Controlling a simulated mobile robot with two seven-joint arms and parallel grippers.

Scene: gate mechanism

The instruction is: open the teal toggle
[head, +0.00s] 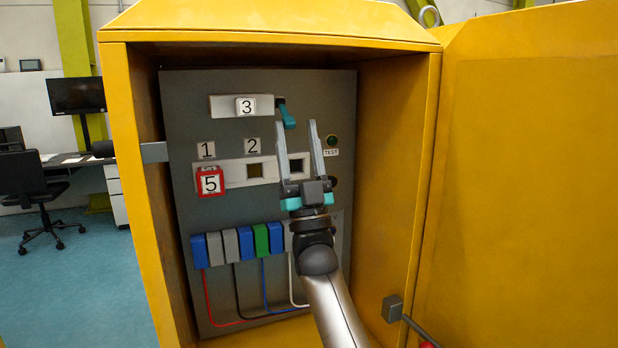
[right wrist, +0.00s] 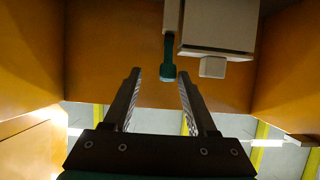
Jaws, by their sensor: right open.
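The teal toggle (head: 287,114) sticks out at the right end of the white block marked 3 (head: 228,106), high on the grey panel. In the right wrist view the toggle (right wrist: 168,60) hangs down beside the pale block (right wrist: 217,28), with its tip between the finger ends. My right gripper (head: 296,128) is open and points up, with the toggle just above its left fingertip in the head view. It also shows in the right wrist view (right wrist: 159,80), its fingers apart and holding nothing. I cannot tell if a finger touches the toggle. My left gripper is not in view.
The panel (head: 190,130) sits inside a yellow cabinet with side walls (head: 405,150) and an open door (head: 530,170).

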